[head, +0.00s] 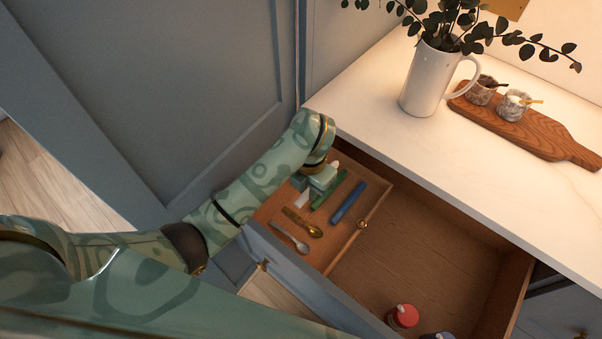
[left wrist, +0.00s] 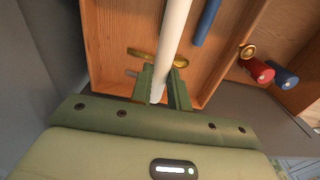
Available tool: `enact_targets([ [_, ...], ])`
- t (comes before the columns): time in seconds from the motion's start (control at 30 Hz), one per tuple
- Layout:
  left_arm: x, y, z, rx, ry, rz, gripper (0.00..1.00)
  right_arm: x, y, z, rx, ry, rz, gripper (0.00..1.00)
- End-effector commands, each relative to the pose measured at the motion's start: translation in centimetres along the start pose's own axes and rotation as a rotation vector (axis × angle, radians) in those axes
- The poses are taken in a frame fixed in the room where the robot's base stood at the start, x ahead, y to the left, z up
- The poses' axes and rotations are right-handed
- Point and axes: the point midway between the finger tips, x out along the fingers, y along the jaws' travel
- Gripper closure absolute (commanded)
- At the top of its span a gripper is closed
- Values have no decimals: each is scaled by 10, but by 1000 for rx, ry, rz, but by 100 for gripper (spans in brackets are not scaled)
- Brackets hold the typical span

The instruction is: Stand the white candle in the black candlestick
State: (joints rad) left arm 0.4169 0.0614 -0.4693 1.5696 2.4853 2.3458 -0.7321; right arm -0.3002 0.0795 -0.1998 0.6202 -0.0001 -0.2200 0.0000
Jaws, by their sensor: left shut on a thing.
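The white candle (left wrist: 173,35) is between the fingers of my left gripper (left wrist: 161,74) in the left wrist view, and the gripper is shut on it. The candle's far end runs out of the top of that view. In the head view my left gripper (head: 314,192) is over the left compartment of the open drawer. It hides most of the candle, and a short white part (head: 302,198) shows beside it. The black candlestick is not seen in either view. My right gripper is not in view.
A blue stick (head: 348,201), a gold spoon (head: 303,223) and a silver spoon (head: 290,237) lie in the drawer (head: 430,252). A white jug (head: 425,78) and wooden board (head: 545,139) are on the counter.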

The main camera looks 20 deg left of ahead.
Motion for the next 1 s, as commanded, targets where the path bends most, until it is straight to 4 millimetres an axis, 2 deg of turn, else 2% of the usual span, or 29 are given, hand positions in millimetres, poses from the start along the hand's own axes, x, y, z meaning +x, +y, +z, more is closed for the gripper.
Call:
enact_targets([
  [0.03, -10, -11, -8, 2, -3, -1, 100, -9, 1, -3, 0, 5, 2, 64],
  [0.1, -16, -23, -17, 2, -3, -1, 100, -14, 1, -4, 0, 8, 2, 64],
  [0.3, -27, -43, -34, -1, -1, 1, 100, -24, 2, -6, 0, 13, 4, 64],
  [0.47, -44, -48, -37, -1, -3, 1, 100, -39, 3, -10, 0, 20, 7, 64],
  [0.87, -102, -48, -37, -1, -2, 1, 100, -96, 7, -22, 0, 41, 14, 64],
  [1.0, -69, -47, -37, 0, 1, 1, 100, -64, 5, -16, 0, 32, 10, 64],
])
